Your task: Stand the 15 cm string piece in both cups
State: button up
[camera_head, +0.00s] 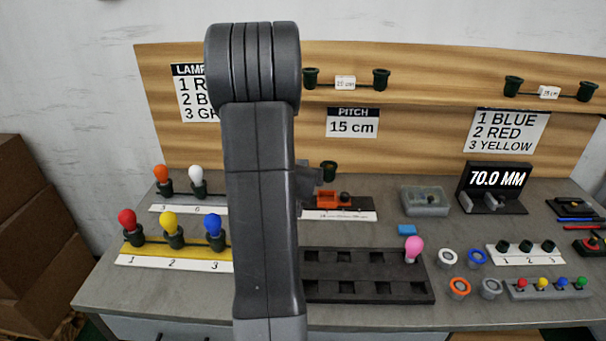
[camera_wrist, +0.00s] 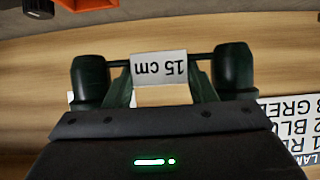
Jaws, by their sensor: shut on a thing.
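The 15 cm string piece is two dark green sockets on a thin rod with a white "15 cm" tag (camera_wrist: 159,67), upside down in the wrist view. My gripper (camera_wrist: 160,93) is shut on its middle, with one socket (camera_wrist: 90,80) to the left and one (camera_wrist: 234,68) to the right. In the head view one socket (camera_head: 329,168) shows beside my gripper (camera_head: 309,176), above an orange block (camera_head: 327,200). My arm hides the other socket. A dark post (camera_head: 346,197) stands right of the block on a dark strip. I cannot tell which parts are the cups.
A black slotted tray (camera_head: 365,298) with a pink bulb (camera_head: 413,247) lies in front. A grey box (camera_head: 424,200) and a 70.0 MM gauge (camera_head: 494,187) stand to the right. Lamps on a yellow base (camera_head: 192,250) stand left. Other string pieces rest on the shelf (camera_head: 440,87).

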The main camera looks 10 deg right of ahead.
jog(key=shift+f+b, duration=2.15)
jog(key=shift+f, duration=0.4)
jog(key=shift+f, duration=0.1)
jog(key=shift+f+b, duration=0.35)
jog(key=shift+b, duration=0.25)
jog(key=shift+f+b, duration=1)
jog(key=shift+f, duration=0.05)
jog(key=o, duration=1.2)
jog(key=p+v, duration=0.2)
jog(key=v, duration=1.1)
jog(key=shift+s+r+p, duration=0.2)
jog(key=shift+s+p, duration=0.15)
jog(key=shift+w+f, duration=0.1)
jog(key=shift+w, duration=0.05)
jog(key=b+x, duration=0.2)
jog(key=x, duration=0.9)
